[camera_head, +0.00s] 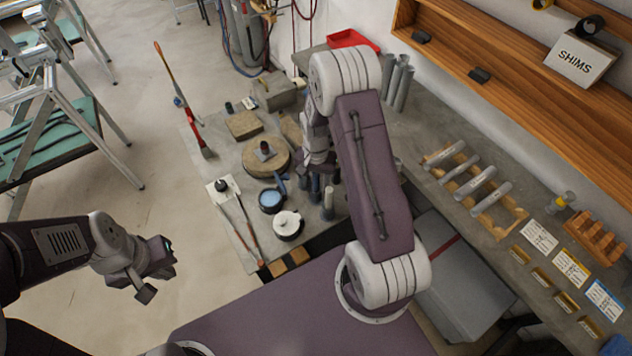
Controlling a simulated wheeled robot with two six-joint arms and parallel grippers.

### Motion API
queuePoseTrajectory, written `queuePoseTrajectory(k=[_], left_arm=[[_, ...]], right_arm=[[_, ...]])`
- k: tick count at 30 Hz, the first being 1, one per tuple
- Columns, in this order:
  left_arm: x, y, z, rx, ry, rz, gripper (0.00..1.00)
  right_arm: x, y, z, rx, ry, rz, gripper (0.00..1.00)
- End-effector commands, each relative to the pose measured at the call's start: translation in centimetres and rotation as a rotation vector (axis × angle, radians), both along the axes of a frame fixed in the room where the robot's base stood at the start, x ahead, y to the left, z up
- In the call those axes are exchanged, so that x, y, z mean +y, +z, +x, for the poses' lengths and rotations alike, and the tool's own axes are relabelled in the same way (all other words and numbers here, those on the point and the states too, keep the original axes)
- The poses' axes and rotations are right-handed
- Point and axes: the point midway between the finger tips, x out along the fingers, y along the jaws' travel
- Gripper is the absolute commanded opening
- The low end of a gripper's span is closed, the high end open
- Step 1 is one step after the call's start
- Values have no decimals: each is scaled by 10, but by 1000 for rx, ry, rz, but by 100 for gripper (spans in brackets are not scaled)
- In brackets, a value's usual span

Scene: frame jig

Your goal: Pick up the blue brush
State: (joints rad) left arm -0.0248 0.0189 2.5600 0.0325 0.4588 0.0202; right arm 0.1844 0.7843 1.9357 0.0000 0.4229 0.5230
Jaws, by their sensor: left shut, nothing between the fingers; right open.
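A round dark pot with a light blue inside (271,198) stands on the grey work surface, left of my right gripper. A short dark blue piece (281,181) sticks up at its back edge; it may be the blue brush, but it is too small to tell. My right gripper (318,166) is open above the work surface, to the right of and behind the pot. My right arm hides part of the surface there. My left gripper (160,275) is shut and empty over the floor at the lower left, away from the work surface.
A white lidded pot (288,225) stands in front of the blue one. A round wooden block (266,157) lies behind it. Grey upright cylinders (328,204) stand close on the right. Open floor lies left.

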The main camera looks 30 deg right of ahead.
Motion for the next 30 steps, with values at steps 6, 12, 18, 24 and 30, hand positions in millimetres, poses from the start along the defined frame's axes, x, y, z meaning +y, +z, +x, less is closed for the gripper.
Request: queuePoseTrajectory(k=[6,12,18,24,30], left_arm=[[0,0,0,0,0,0,0],[0,0,0,0,0,0,0],[0,0,0,0,0,0,0],[0,-5,0,0,0,0,0],[0,-9,0,0,0,0,0]], right_arm=[[0,-1,0,-1,0,0,43],[0,-1,0,-1,0,0,0],[0,-1,0,-1,0,0,0],[0,23,2,-8,0,-2,0],[0,72,2,-8,0,-2,0]])
